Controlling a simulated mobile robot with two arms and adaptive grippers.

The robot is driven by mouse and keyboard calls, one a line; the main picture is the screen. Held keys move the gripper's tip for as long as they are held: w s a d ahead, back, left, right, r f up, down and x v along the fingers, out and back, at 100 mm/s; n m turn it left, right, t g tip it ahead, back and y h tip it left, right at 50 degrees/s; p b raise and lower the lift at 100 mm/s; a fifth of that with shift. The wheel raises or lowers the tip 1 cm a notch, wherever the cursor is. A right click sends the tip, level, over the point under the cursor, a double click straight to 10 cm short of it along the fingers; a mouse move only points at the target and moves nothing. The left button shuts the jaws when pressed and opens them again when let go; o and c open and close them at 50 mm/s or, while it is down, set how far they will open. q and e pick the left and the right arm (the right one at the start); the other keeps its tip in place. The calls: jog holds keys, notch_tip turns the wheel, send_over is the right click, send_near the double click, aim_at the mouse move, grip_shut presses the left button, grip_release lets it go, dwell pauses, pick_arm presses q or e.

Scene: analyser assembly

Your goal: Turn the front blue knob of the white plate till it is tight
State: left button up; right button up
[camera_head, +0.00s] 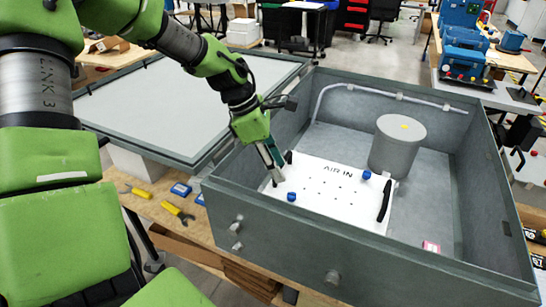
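The white plate (335,205), marked "AIR IN", lies inside the grey open case. The front blue knob (291,197) stands near the plate's front left edge. A second blue knob (366,175) is at the plate's back right. A black handle (384,201) is on the plate's right side. My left gripper (275,177) points down over the plate's left edge, a little up and left of the front knob and apart from it in the picture. Its fingers look close together, but their gap is not clear. My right gripper is not in view.
The case (340,245) has raised walls around the plate. A grey cylinder (397,146) stands behind the plate, and a pipe (390,95) runs along the back wall. The lid (190,100) lies at the left. Yellow-handled tools (178,212) lie on the wooden bench.

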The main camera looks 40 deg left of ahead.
pick_arm(q)
jog(key=shift+v, duration=1.3)
